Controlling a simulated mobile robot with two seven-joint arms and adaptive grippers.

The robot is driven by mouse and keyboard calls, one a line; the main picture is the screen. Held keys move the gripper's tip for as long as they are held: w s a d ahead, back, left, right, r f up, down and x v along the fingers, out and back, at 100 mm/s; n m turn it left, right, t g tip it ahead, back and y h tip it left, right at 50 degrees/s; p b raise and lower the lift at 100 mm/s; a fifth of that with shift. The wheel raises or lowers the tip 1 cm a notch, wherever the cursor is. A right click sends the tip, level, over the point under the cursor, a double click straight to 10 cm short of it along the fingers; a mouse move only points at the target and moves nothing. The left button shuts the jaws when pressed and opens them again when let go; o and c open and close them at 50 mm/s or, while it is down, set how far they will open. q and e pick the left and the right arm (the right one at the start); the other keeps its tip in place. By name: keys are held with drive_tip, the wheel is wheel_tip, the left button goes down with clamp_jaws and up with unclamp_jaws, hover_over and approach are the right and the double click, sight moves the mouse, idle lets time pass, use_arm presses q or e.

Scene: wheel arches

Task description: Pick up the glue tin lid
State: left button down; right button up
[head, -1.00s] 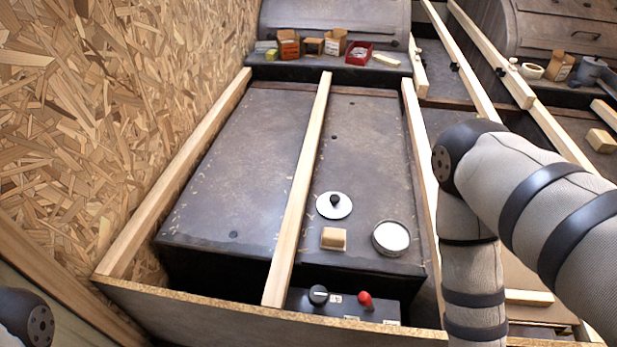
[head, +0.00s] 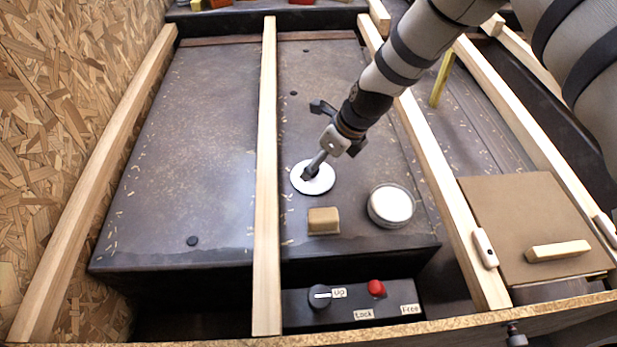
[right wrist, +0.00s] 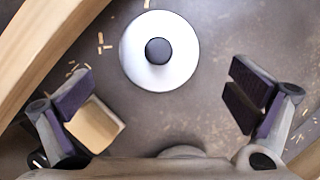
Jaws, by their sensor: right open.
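The glue tin lid (head: 312,178) is a white disc with a dark knob, lying on the dark wheel arch top (head: 205,140). In the right wrist view the whole lid (right wrist: 160,52) shows, its black knob in the middle. My right gripper (head: 316,142) is over the lid in the head view, partly covering it. In the right wrist view its two padded fingers (right wrist: 158,95) are wide apart with nothing between them, and the lid lies beyond them. A round tin with white contents (head: 391,205) stands to the right of the lid. My left gripper is out of view.
A small tan block (head: 323,221) sits just in front of the lid. A wooden batten (head: 267,170) runs close along the lid's left side. Another batten (head: 440,180) runs to the right. A control box (head: 350,302) with a red knob is at the front.

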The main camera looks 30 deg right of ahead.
sight(323, 179)
drive_tip(key=b+x, duration=0.2)
drive_tip(key=x, duration=0.4)
drive_tip(key=shift+w+a+b, duration=0.15)
drive_tip(key=shift+w+b, duration=0.15)
drive_tip(key=shift+b, duration=0.1)
drive_tip(key=shift+r, duration=0.1)
